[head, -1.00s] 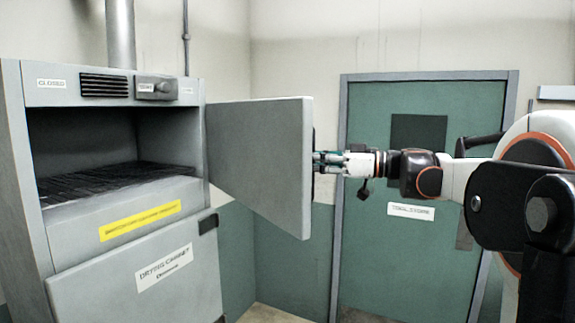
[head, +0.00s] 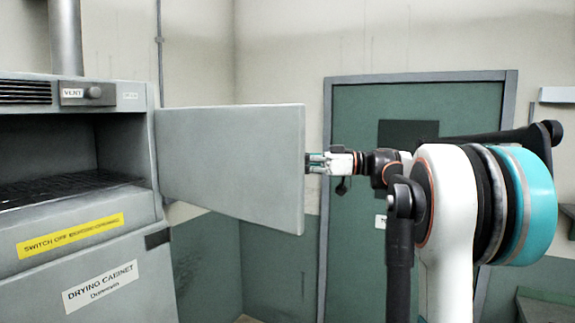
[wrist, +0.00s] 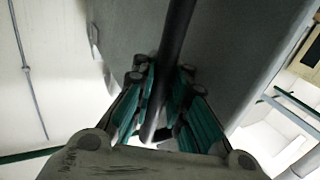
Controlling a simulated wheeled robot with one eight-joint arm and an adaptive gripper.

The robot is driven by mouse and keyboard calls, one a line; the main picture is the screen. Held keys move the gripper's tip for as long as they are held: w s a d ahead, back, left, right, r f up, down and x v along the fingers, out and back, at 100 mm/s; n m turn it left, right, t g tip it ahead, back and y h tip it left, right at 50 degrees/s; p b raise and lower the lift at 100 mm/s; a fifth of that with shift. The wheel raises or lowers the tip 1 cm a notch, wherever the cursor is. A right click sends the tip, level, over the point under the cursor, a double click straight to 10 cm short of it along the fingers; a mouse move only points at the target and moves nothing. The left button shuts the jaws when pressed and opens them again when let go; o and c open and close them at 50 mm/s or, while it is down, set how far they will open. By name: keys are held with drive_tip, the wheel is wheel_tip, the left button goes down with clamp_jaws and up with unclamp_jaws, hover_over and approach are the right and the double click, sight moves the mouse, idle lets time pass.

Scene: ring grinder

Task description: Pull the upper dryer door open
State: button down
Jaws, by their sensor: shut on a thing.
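The upper dryer door (head: 228,160) is a grey panel swung wide open from the grey drying cabinet (head: 80,250), hinged at the right side of its opening. The dark upper compartment (head: 50,150) shows a black rack inside. My gripper (head: 312,163) is at the door's free right edge, on its far side. In the wrist view my gripper (wrist: 160,115) has its teal fingers shut around a dark bar handle (wrist: 178,40), which stands off the grey door face (wrist: 225,45). The handle is hidden in the head view.
The lower door (head: 105,285) of the cabinet is closed. A green room door (head: 350,230) in a grey frame stands in the wall behind my arm. A pipe (head: 65,40) rises from the cabinet top. Shelves show at the right edge.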

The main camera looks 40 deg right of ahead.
drive_tip(key=shift+d, duration=0.1)
drive_tip(key=c, duration=1.9)
unclamp_jaws()
drive_tip(key=shift+s, duration=0.1)
drive_tip(key=o, duration=0.3)
drive_tip(key=shift+s+d, duration=0.2)
drive_tip(key=shift+o, duration=0.2)
drive_tip(key=shift+s+d, duration=0.1)
drive_tip(key=shift+w+a, duration=0.2)
drive_tip(key=v, duration=1.2)
